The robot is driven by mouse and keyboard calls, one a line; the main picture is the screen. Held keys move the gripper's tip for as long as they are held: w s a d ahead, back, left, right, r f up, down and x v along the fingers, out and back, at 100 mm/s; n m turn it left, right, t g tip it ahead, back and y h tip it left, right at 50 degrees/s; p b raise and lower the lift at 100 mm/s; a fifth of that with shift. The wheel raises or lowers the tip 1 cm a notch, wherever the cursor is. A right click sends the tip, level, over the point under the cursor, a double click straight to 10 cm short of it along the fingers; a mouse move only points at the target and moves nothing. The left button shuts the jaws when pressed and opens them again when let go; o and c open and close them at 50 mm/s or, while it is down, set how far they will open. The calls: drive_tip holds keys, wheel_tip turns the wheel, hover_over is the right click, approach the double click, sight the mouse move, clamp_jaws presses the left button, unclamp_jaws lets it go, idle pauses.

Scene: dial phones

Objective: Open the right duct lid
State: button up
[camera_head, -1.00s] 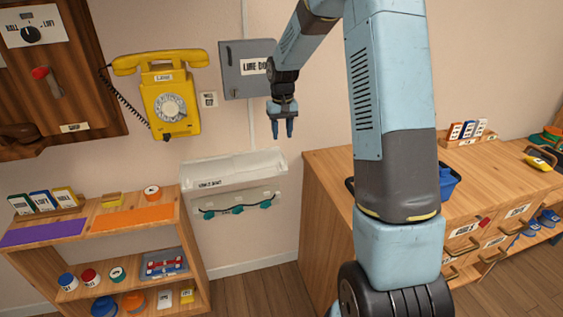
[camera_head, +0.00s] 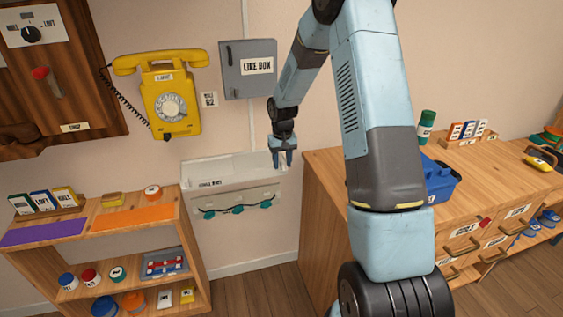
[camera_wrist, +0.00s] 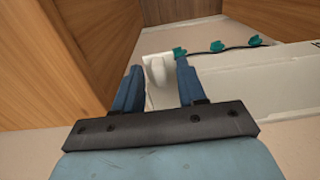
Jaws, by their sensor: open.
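The white wall duct (camera_head: 235,194) hangs below the phone, with a dark label on its face and a dark cord held by teal clips (camera_head: 237,209) along its lower edge. Its top is a pale panel or opening; where the right lid begins and how far it is open I cannot tell. My gripper (camera_head: 285,164) points down at the duct's right end, fingers apart and empty. In the wrist view, a white rounded tab (camera_wrist: 157,72) at the duct's end shows between my fingertips (camera_wrist: 157,85); I cannot tell whether they touch it.
A wooden cabinet (camera_head: 322,215) stands close on the right, with a blue bin (camera_head: 440,185) on top. A wooden shelf (camera_head: 140,250) stands at the left. The yellow phone (camera_head: 171,105) and grey line box (camera_head: 247,68) are on the wall above.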

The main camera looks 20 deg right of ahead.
clamp_jaws()
idle(0.3)
idle(0.3)
